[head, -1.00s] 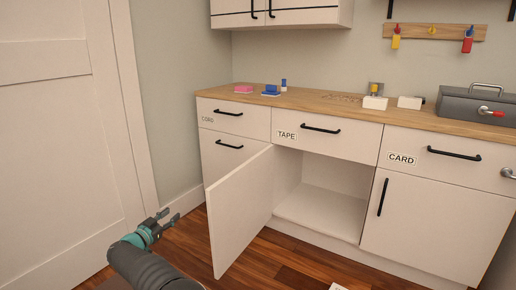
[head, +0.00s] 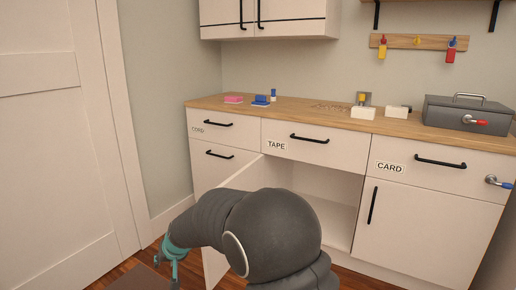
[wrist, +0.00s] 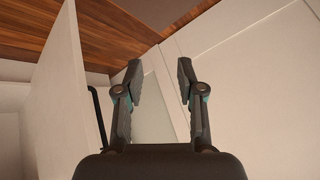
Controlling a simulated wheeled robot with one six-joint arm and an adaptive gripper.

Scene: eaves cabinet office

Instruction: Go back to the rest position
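My gripper (head: 174,262) hangs low at the left in the head view, left of the open cabinet door, with my dark arm across the picture. In the wrist view my gripper (wrist: 158,82) has its two fingers apart with nothing between them. The open cabinet door (head: 212,266) under the TAPE drawer is largely hidden by my arm in the head view. A pale panel (wrist: 62,90) with a dark handle (wrist: 97,115) stands close to the left of the fingers in the wrist view.
The wooden counter (head: 300,112) carries a pink block (head: 233,99), blue items (head: 261,101), white blocks (head: 363,112) and a grey metal box (head: 466,115). Drawers labelled TAPE (head: 310,146) and CARD (head: 430,171) are shut. A white room door (head: 50,150) is at the left.

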